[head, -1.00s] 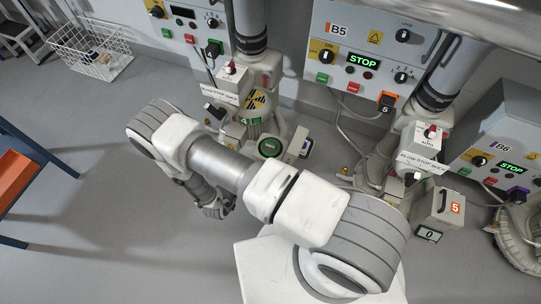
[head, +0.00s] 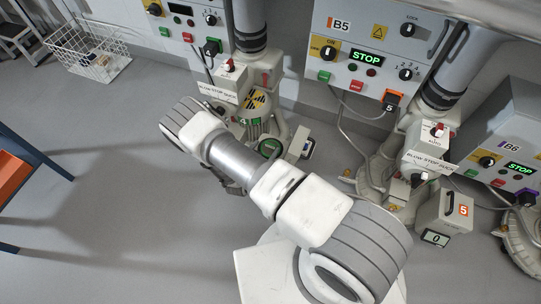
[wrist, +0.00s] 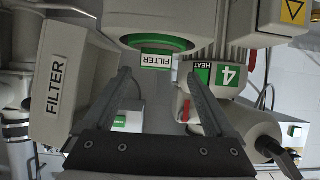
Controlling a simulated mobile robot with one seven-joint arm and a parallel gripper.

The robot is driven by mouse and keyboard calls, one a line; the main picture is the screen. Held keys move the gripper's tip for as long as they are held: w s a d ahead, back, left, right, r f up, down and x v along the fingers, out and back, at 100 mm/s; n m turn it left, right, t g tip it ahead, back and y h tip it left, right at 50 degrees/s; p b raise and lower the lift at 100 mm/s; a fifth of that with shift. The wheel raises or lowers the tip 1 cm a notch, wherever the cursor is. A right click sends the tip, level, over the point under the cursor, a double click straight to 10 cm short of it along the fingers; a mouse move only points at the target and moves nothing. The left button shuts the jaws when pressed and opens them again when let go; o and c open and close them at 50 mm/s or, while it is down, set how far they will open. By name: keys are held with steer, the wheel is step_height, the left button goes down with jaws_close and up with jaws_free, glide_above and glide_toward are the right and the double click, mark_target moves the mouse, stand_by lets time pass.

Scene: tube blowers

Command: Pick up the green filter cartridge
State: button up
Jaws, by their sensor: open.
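The green filter cartridge (wrist: 157,42) shows in the wrist view as a green ring with a green and white FILTER label, set in the underside of a pale round housing (wrist: 160,18). In the head view, a round green face (head: 269,147) shows low on the station marked 4, just beyond my arm. My gripper (wrist: 158,78) is open and empty. Its two fingers point toward the cartridge, with their tips just short of the label and to either side.
A box marked FILTER (wrist: 58,80) stands close on the left in the wrist view. A green HEAT 4 block (wrist: 216,76) and a red lever (wrist: 184,104) sit close by the right finger. A wire basket (head: 88,55) stands at the far left of the head view, with open floor before it.

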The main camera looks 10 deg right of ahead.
mark_target(270, 145)
steer(key=x, duration=0.1)
steer(key=b+x, duration=0.1)
steer(key=x, duration=0.2)
steer(key=shift+s+d+f+b, duration=0.15)
steer(key=shift+s+f+b, duration=0.15)
steer(key=shift+b, duration=0.1)
steer(key=shift+w+d, duration=0.2)
steer(key=shift+w, duration=0.05)
jaws_close()
